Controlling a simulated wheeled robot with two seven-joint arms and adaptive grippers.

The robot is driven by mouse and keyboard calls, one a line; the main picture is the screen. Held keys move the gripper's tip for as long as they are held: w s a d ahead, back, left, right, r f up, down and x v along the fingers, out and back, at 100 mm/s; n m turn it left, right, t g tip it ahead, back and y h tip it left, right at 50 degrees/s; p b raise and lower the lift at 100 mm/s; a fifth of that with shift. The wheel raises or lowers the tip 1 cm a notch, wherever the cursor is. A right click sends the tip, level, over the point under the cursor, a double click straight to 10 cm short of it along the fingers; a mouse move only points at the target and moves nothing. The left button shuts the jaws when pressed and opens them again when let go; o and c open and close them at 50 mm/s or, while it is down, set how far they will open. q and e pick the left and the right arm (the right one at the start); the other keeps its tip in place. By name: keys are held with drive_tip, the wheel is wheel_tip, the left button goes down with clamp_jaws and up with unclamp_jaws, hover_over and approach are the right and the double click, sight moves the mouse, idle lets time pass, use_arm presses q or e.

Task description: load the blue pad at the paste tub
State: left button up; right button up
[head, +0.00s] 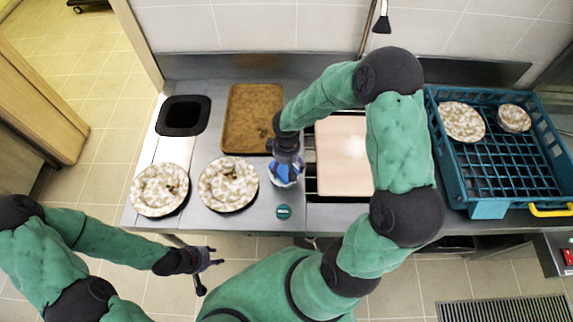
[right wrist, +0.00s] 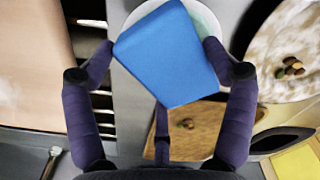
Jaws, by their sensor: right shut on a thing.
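The blue pad (right wrist: 168,55) is held between the two fingers of my right gripper (right wrist: 162,48). In the head view the pad (head: 283,179) shows just below that gripper, over the steel counter. A pale round rim with light green inside, apparently the paste tub (right wrist: 207,20), shows behind the pad in the right wrist view, mostly hidden. I cannot tell whether pad and paste touch. A small teal round lid (head: 284,211) lies near the counter's front edge. My left gripper (head: 210,268) is open and empty, in front of the counter.
Two speckled plates with scraps, one farther left (head: 160,190) and one nearer (head: 228,184), stand left of the pad. A brown tray (head: 240,118), black bin opening (head: 183,115) and pink board (head: 343,170) surround the work area. A teal rack (head: 488,209) holds dishes at right.

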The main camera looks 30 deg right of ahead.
idle(0.6)
drive_tip(key=shift+r+p, duration=2.5)
drive_tip(key=shift+r, duration=1)
drive_tip(key=shift+f, duration=0.1)
